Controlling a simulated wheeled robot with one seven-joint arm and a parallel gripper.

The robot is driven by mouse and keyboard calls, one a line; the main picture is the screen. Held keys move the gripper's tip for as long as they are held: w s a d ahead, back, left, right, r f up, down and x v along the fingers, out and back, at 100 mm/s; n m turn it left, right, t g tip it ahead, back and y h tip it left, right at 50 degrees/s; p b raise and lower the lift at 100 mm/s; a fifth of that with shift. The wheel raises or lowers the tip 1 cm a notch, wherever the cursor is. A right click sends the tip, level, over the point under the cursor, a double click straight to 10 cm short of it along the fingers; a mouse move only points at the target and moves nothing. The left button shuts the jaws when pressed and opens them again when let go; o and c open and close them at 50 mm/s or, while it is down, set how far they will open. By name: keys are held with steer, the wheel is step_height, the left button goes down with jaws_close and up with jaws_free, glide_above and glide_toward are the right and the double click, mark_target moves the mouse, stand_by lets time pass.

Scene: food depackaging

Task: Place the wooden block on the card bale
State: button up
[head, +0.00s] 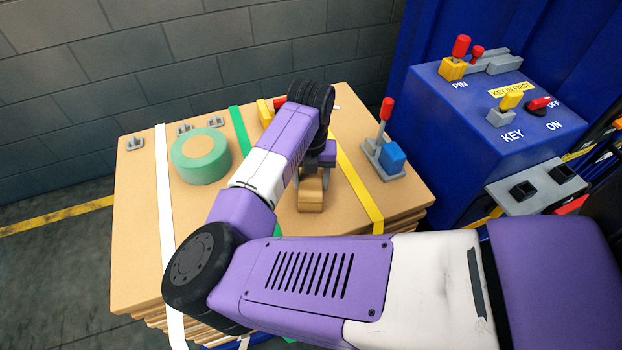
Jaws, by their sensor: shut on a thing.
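The wooden block (311,197) is a small tan block at the middle right of the card bale. My gripper (312,186) points down over it and is shut on it. The block appears at or just above the bale's top; I cannot tell whether it touches. The card bale (141,227) is a stack of brown card sheets with white, green and yellow straps around it. My arm hides much of the bale's middle and front.
A green tape roll (201,157) lies on the bale's left. A red-handled lever with a blue block (391,156) stands at its right. Small grey clips (135,144) sit along the back edge. A blue control box (490,105) with switches stands right. A grey wall is behind.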

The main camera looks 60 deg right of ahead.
steer(key=o, duration=1.6)
